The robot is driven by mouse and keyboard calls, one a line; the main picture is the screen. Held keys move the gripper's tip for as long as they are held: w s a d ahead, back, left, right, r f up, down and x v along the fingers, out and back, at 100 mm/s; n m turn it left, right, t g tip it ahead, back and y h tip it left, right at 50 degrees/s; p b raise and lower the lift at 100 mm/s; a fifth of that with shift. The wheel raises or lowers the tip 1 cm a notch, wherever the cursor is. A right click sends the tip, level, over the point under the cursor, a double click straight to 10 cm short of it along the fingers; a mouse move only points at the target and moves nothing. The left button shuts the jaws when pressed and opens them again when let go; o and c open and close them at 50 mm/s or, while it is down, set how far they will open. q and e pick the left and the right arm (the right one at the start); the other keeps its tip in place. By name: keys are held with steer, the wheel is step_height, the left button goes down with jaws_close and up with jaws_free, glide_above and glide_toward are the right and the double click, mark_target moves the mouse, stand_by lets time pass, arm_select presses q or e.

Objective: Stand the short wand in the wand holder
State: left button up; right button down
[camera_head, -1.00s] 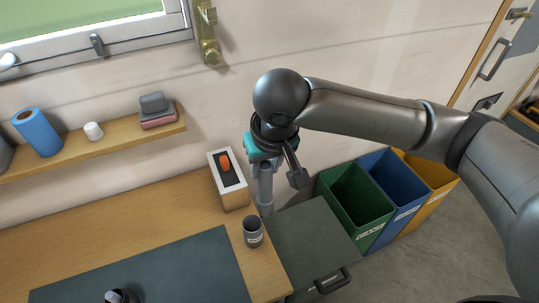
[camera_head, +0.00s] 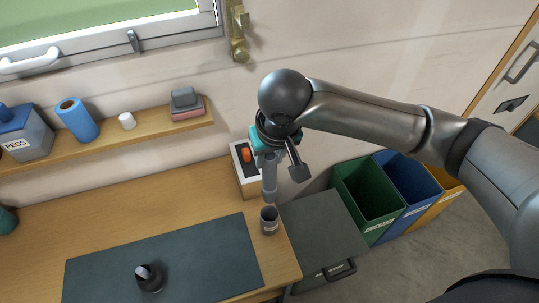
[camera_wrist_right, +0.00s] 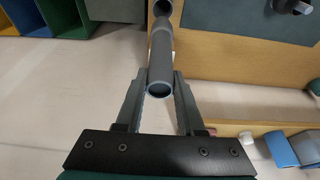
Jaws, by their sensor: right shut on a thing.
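The short wand (camera_head: 269,180) is a grey tube held upright in my right gripper (camera_head: 270,156). The right wrist view also shows the wand (camera_wrist_right: 160,65) between the two fingers (camera_wrist_right: 160,92), its open near end facing the camera. The grey labelled cup (camera_head: 269,222), which looks like the wand holder, stands on the wooden counter near its right edge. The wand's lower end is in line with the cup's mouth; I cannot tell whether it is just above the rim or inside. The cup partly shows past the wand (camera_wrist_right: 162,7). My left gripper is out of view.
A white-and-wood box with an orange switch (camera_head: 247,155) stands close behind the wand. A dark round object with a pale stub (camera_head: 149,279) sits on the dark mat (camera_head: 205,262). Green (camera_head: 368,200), blue and yellow bins stand at right. A shelf (camera_head: 150,134) holds several items.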

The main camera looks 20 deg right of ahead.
mark_target(269, 201)
steer(key=shift+f+b, duration=0.4)
steer(key=shift+f, duration=3.1)
steer(key=shift+p, duration=0.5)
steer(key=shift+f+b, duration=2.2)
steer(key=shift+f, duration=3)
steer(key=shift+c, duration=2.2)
jaws_free()
